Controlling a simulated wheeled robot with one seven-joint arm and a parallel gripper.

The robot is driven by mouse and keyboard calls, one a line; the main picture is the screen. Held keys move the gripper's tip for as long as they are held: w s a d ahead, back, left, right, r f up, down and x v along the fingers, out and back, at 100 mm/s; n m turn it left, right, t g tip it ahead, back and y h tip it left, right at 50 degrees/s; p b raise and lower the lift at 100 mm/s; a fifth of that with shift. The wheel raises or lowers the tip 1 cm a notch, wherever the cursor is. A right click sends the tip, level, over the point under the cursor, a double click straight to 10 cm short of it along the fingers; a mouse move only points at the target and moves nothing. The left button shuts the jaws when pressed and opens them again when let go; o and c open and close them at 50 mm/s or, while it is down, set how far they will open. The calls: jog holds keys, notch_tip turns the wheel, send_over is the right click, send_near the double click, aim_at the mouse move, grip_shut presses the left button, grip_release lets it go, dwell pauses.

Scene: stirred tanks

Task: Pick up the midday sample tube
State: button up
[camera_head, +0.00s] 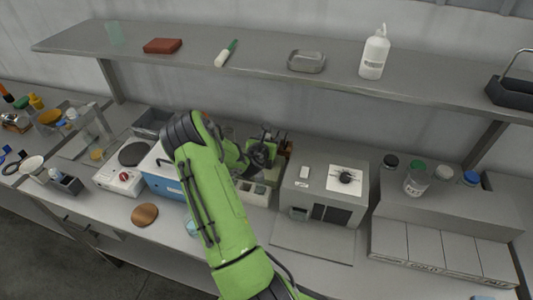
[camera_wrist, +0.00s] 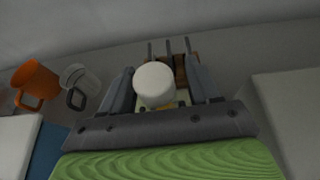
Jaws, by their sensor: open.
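My gripper (camera_wrist: 160,84) is open in the wrist view, its two dark fingers pointing away from the camera. A white round cap or top (camera_wrist: 155,82) shows between the fingers, nearer the left one; whether they touch it I cannot tell. It may be the midday sample tube, but no label is readable and its body is hidden below. Behind it stands a brown holder (camera_wrist: 181,68) with upright dark prongs. In the head view my gripper (camera_head: 268,150) is over the bench between the blue-fronted box and the grey machine, partly hidden by my green arm.
An orange mug (camera_wrist: 35,84) and a clear glass mug (camera_wrist: 78,84) stand left of my gripper. The grey machine (camera_head: 322,190) is close on the right, the blue-fronted box (camera_head: 163,182) on the left. A long shelf (camera_head: 270,68) runs above the bench.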

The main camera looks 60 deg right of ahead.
jog(key=shift+a, duration=0.1)
jog(key=shift+c, duration=1.4)
grip_shut()
jog(key=shift+r, duration=0.1)
